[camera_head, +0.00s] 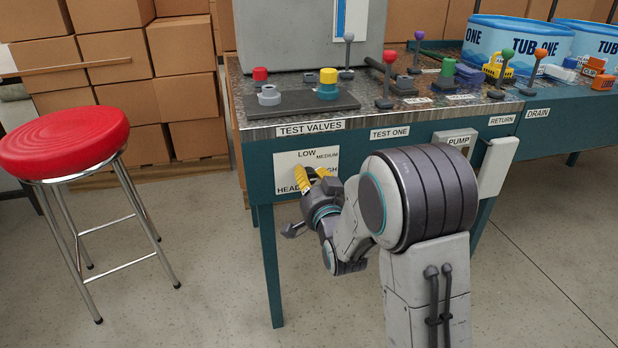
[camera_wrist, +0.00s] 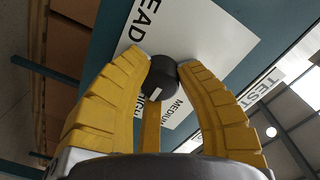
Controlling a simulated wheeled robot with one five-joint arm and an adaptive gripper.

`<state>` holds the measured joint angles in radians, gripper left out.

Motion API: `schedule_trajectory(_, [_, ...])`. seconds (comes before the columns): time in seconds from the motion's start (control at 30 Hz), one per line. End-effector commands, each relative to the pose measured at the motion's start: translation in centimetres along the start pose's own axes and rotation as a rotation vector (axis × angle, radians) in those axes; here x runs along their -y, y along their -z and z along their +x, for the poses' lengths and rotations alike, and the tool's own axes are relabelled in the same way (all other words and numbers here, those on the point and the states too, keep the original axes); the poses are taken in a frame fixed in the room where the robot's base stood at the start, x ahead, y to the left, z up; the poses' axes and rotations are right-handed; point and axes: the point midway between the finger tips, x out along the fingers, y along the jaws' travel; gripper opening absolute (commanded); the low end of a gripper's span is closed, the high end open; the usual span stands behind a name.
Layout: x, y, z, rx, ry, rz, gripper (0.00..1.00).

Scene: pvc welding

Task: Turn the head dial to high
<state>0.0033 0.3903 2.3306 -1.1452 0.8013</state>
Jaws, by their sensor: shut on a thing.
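The head dial is a round black knob (camera_wrist: 161,80) with a small white mark, on a white label plate (camera_head: 291,160) on the bench front. The plate reads LOW, MEDIUM, HIGH and HEAD; my gripper covers part of HIGH. My gripper (camera_head: 318,174) has yellow fingers and is at the plate. In the wrist view its fingers close around the dial from both sides, with a third finger below. The white mark faces the lower edge of the knob, towards the HIGH and MEDIUM lettering; its exact setting is unclear. In the head view the dial is hidden behind my gripper.
The teal bench (camera_head: 262,205) carries test valves and several coloured levers on top. A red stool (camera_head: 66,145) stands at the left. The floor between stool and bench is clear.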

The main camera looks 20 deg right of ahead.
Motion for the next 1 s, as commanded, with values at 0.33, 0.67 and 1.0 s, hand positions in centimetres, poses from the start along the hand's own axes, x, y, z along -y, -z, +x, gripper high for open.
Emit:
schedule_trajectory(0.33, [0.2,0.4,0.1,-0.010,0.007,0.000,0.58])
schedule_trajectory(0.67, [0.5,0.6,0.1,-0.008,0.006,-0.001,0.58])
schedule_trajectory(1.0, [4.2,4.2,0.0,-0.020,0.018,0.000,0.63])
